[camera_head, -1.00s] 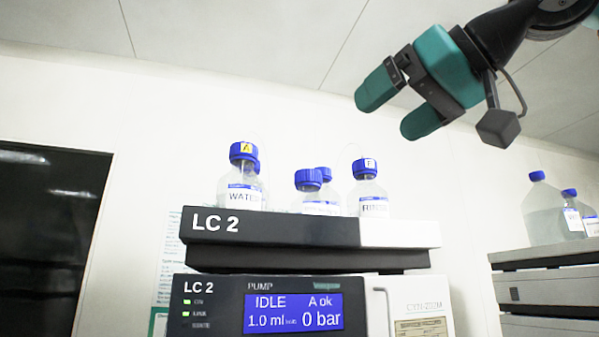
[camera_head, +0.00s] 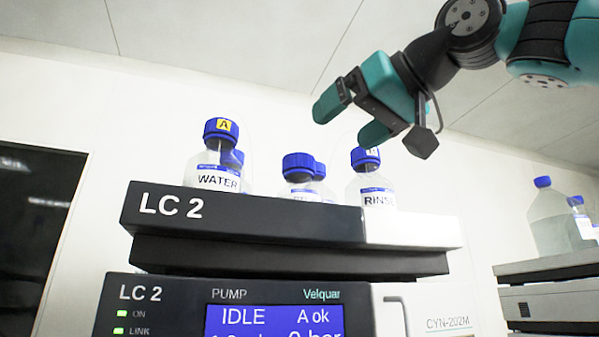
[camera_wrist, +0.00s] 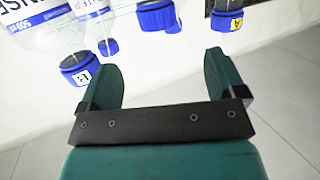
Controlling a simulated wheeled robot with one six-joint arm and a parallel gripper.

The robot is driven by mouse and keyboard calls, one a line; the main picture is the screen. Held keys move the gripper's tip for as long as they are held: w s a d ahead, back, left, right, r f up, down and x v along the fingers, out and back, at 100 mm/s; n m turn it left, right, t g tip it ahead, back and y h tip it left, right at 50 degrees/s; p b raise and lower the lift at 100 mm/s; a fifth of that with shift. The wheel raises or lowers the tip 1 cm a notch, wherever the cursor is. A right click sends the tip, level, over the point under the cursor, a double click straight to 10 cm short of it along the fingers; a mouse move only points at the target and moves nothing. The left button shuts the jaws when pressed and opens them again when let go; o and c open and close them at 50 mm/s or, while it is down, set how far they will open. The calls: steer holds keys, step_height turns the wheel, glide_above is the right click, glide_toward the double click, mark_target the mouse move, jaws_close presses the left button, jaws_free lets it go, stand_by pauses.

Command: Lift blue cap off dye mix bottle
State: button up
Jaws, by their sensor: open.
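Several clear bottles with blue caps stand on top of the LC 2 unit. One is labelled WATER (camera_head: 215,172) with a yellow A on its cap (camera_head: 221,129). One is labelled RINSE (camera_head: 371,188). Between them, a bottle has a plain blue cap (camera_head: 298,165); its label is mostly hidden by the unit's edge. I cannot read a dye mix label on any bottle. My gripper (camera_head: 352,118) is open and empty, above the RINSE bottle in the picture. In the wrist view, inverted caps, one at the top middle (camera_wrist: 157,17), show beyond the open fingers.
The LC 2 unit (camera_head: 250,214) has a raised front edge hiding the bottle bases. More blue-capped bottles (camera_head: 548,220) stand on another unit (camera_head: 545,266) at the right. A dark panel (camera_head: 35,215) is at the left. Thin tubes rise from some caps.

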mark_target(298, 160)
steer(key=p+x, duration=0.1)
steer(key=x, duration=0.2)
steer(key=p+x, duration=0.1)
steer(key=x, duration=0.3)
steer(key=p+x, duration=0.2)
steer(key=x, duration=0.1)
steer(key=shift+w+a+r, duration=0.15)
steer(key=shift+w+r, duration=0.2)
steer(key=shift+w, duration=0.1)
steer(key=shift+w+a+f, duration=0.15)
steer(key=shift+w+a, duration=0.05)
steer(key=shift+w, duration=0.05)
steer(key=shift+c, duration=0.2)
steer(key=c, duration=1)
